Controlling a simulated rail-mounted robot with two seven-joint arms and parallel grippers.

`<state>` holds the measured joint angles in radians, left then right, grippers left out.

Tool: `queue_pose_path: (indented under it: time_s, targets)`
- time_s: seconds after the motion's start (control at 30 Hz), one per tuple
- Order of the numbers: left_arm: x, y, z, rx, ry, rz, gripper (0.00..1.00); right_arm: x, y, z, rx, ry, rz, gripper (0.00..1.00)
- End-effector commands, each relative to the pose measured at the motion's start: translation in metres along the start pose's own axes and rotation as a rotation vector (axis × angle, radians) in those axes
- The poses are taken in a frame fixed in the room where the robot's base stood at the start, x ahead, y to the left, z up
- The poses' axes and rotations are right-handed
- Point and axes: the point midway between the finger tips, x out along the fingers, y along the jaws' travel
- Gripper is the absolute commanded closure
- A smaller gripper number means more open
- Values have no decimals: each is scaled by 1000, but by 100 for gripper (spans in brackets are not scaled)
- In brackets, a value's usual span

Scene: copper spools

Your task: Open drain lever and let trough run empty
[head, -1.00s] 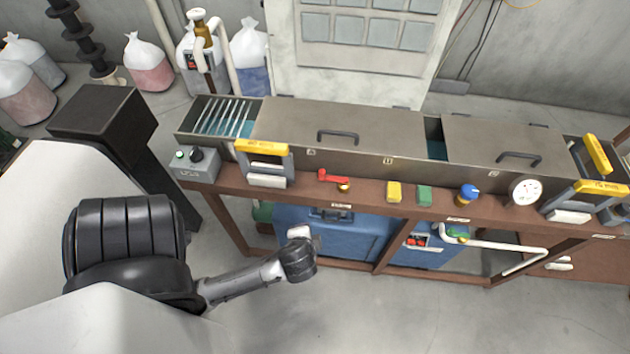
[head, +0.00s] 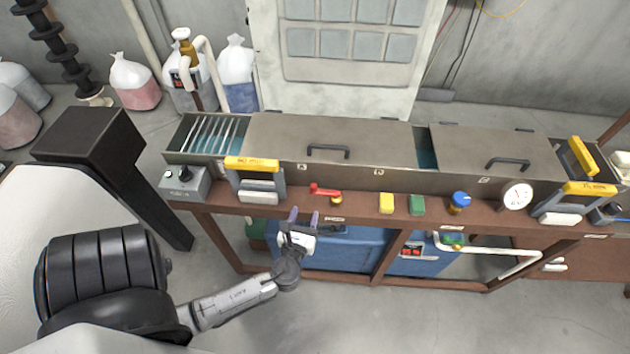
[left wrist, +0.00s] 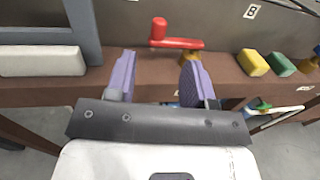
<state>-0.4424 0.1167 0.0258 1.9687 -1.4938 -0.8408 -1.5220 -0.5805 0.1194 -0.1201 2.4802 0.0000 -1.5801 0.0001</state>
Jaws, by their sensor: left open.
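The red drain lever (head: 325,191) sits on a brass fitting at the front of the long metal trough (head: 340,172), above the brown ledge. Its handle lies roughly level, with a raised knob at its left end. In the left wrist view the red lever (left wrist: 176,42) is ahead of my gripper, just beyond the fingertips. My left gripper (head: 303,216) is open and empty, below and in front of the lever. Its two purple fingers also show in the left wrist view (left wrist: 158,75), apart from the lever. The right gripper is not in view.
A yellow block (head: 386,203) and a green block (head: 416,205) sit on the ledge right of the lever. A blue-knobbed valve (head: 460,200) and a dial gauge (head: 517,196) stand further right. A yellow-topped clamp frame (head: 252,165) stands to the left.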

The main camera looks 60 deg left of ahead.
Motion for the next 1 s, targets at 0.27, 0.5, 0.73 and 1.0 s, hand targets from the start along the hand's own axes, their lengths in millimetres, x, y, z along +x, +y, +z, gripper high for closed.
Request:
queue_pose_path:
  time_s: [0.27,0.5,0.73,1.0]
  targets:
    - [53,0,1,-2,-3,1,51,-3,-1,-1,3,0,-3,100]
    - [92,0,1,-3,-2,2,51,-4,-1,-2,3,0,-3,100]
    - [115,0,0,-4,0,1,51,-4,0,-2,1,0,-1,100]
    - [122,0,0,-4,0,2,51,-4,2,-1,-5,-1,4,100]
